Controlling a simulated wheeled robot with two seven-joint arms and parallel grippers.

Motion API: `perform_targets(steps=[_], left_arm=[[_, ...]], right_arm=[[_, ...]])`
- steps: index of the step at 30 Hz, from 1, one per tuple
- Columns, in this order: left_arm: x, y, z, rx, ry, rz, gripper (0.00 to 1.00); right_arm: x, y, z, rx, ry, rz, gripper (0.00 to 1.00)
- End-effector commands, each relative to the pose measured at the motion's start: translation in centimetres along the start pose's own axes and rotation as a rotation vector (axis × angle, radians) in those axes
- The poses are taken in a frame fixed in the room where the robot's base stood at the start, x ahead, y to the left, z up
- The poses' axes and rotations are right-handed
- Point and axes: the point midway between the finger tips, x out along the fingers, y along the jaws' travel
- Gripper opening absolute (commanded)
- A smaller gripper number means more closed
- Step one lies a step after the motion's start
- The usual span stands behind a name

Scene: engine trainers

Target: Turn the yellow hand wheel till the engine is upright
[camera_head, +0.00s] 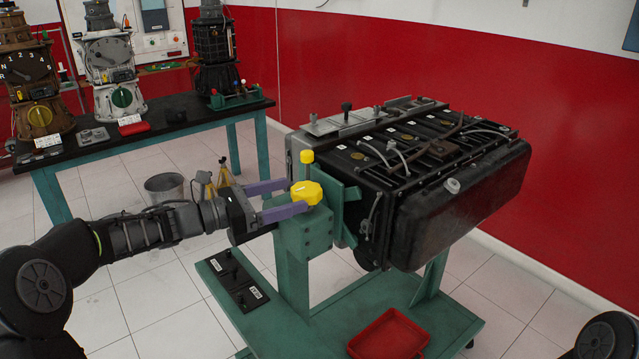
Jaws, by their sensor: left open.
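The yellow hand wheel (312,192) sits on top of the gearbox post of a teal engine stand (290,262). My left gripper (295,196) comes in from the left. It is open, with its purple fingers on either side of the wheel's near edge; I cannot tell whether they touch it. A smaller yellow knob (307,156) stands just behind the wheel. The black engine (455,200) is mounted on the stand to the right and looks tilted, its cover side with hoses facing up. My right gripper is out of view.
A red tray (388,336) and a black plate (232,280) lie on the stand's base. A dark workbench (178,112) with several engine models stands at the back left. A grey bucket (164,188) is on the tiled floor. A red wall is behind the engine.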

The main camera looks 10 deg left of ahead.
Motion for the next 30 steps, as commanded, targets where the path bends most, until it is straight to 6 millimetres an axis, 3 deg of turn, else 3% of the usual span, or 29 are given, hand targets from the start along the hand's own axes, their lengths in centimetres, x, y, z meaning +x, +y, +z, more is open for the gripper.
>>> perform_targets(steps=[8,21,30], left_arm=[[0.6,0.0,0.1,-0.003,-0.001,-0.002,0.81],[6.7,-0.1,0.2,-0.003,-0.002,-0.002,0.81],[7.8,0.0,0.0,-0.002,-0.001,0.001,0.81]], right_arm=[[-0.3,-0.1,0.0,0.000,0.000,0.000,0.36],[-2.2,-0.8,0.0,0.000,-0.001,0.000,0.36],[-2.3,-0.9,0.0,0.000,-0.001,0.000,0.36]])
